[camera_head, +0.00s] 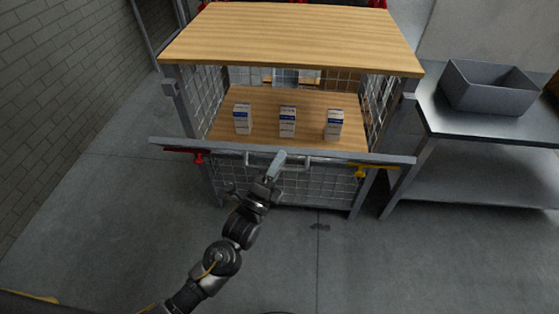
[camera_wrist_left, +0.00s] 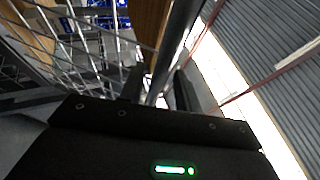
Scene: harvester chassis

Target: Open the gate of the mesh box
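The mesh box has a wooden top (camera_head: 295,38) and wire mesh sides (camera_head: 203,90). Its gate (camera_head: 330,187) is at the front, a mesh panel under a long grey top bar (camera_head: 215,147). A handle (camera_head: 298,168) sits just below the bar's middle. A red latch (camera_head: 198,156) is at the bar's left and a yellow latch (camera_head: 361,171) at its right. My left gripper (camera_head: 278,163) is at the handle. In the left wrist view a grey bar (camera_wrist_left: 180,28) runs between its fingers (camera_wrist_left: 160,88), with small gaps beside it. My right gripper is out of view.
Three small white-blue cartons (camera_head: 287,122) stand on the wooden shelf (camera_head: 258,98) inside. A metal table (camera_head: 470,127) with a grey bin (camera_head: 490,88) stands close on the right. A brick wall (camera_head: 60,90) is at the left. The floor (camera_head: 120,195) before the box is clear.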

